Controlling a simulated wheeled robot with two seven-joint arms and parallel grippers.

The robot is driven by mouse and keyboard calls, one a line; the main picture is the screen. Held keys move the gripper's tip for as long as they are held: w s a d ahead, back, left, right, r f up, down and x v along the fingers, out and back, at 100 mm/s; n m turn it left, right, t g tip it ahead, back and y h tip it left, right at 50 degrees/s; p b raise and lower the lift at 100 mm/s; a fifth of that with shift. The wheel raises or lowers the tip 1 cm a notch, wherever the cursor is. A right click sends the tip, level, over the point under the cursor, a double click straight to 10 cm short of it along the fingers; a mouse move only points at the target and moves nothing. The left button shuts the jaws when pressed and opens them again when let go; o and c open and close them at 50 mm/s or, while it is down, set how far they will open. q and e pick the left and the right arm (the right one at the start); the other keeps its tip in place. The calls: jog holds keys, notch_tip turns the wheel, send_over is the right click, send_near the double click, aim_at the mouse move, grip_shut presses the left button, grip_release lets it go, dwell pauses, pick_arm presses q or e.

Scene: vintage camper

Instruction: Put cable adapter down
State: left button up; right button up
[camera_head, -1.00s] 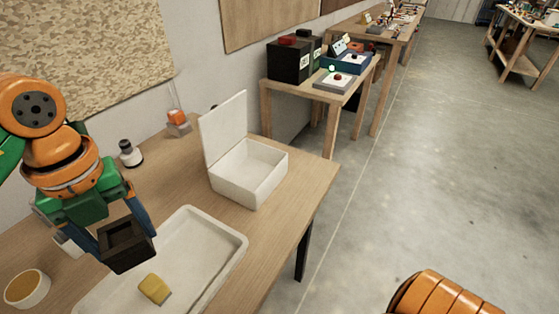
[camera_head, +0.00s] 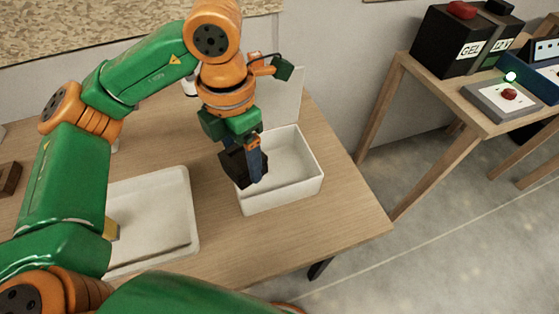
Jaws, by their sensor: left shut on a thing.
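My left gripper (camera_head: 254,160) is shut on a dark, block-shaped thing, which I take to be the cable adapter (camera_head: 236,168). The gripper points down and holds it over the left part of the open white box (camera_head: 281,198). The adapter overlaps the box's left rim in the picture; I cannot tell whether it touches the box. The gripper and arm hide part of the box's inside and its raised lid (camera_head: 286,98). My right gripper is not in view.
A white tray (camera_head: 180,222) lies left of the box, with a yellow block (camera_head: 111,230) partly behind my arm. A brown wooden thing (camera_head: 9,179) is at the far left. The tabletop right of the box (camera_head: 345,205) is clear. Another table with black boxes (camera_head: 460,42) stands at right.

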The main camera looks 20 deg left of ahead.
pick_arm(q)
jog(key=w+d+f, duration=0.1)
jog(key=w+f, duration=0.3)
jog(key=w+d+f, duration=0.1)
jog(key=w+f, duration=0.1)
jog(key=shift+d, duration=0.35)
notch_tip(320, 180, down, 4)
jog(key=shift+w+r+p, duration=0.15)
jog(key=shift+r+p, duration=0.1)
jog(key=shift+p, duration=0.35)
jog(key=shift+d+f+b, duration=0.1)
jog(key=shift+f+b, duration=0.25)
jog(key=o, duration=1.4)
jog(key=shift+c, duration=0.2)
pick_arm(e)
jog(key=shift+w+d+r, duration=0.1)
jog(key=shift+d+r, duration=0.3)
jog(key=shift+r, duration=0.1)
